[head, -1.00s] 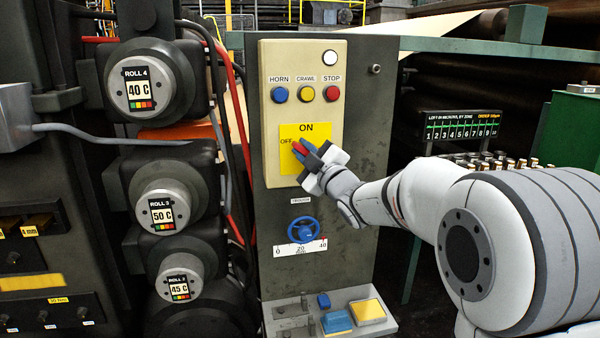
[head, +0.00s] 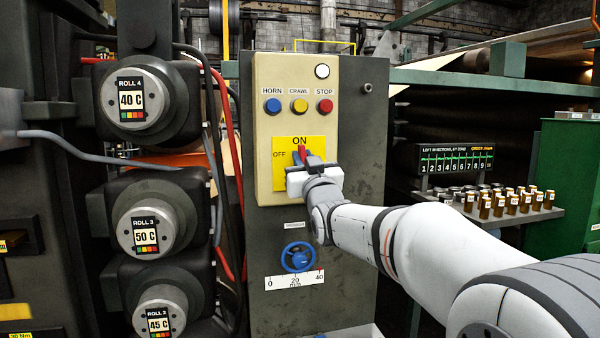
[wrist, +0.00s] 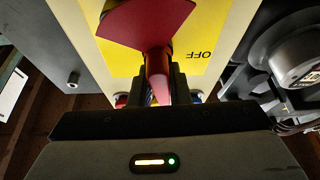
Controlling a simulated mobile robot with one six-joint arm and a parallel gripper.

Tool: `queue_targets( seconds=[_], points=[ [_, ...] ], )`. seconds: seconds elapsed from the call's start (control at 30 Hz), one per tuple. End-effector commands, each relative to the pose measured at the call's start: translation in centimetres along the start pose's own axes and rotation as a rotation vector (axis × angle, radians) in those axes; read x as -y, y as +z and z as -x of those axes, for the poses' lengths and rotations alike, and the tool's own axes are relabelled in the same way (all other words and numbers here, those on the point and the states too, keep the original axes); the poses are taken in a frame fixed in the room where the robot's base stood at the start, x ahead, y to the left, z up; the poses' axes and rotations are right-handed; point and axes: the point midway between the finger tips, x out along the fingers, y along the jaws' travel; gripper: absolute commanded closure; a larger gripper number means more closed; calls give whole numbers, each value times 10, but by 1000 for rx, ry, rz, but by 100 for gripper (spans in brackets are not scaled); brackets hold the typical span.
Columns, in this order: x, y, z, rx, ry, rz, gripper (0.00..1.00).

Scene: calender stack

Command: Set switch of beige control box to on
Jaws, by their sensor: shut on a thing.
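The beige control box (head: 262,110) is on the front of a dark grey cabinet. Its switch has a red handle (head: 302,152) on a yellow plate, with ON printed at the top and OFF at the left. The handle looks close to upright, pointing at ON. My gripper (head: 307,163) is at the plate, shut on the handle and covering its lower part. In the wrist view the red handle (wrist: 157,70) sits between both fingers of my gripper (wrist: 158,85), and OFF reads upside down at the right.
Above the switch are HORN, CRAWL and STOP buttons (head: 299,105) and a white lamp (head: 322,71). A blue handwheel (head: 299,257) is below. Roll ends (head: 137,101) and hoses stand at the left. A rack of small jars (head: 495,202) is at the right.

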Motion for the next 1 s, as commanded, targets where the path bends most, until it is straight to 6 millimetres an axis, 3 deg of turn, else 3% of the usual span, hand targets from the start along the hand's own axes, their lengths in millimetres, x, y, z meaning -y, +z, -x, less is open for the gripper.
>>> queue_targets(
  seconds=[0.03,0.77,0.8,1.0],
  points=[
    [1,10,2,14,7,-20,100],
    [0,8,1,16,35,-88,100],
    [0,8,1,16,35,-88,80],
    [0,4,0,8,34,-88,64]
  ],
)
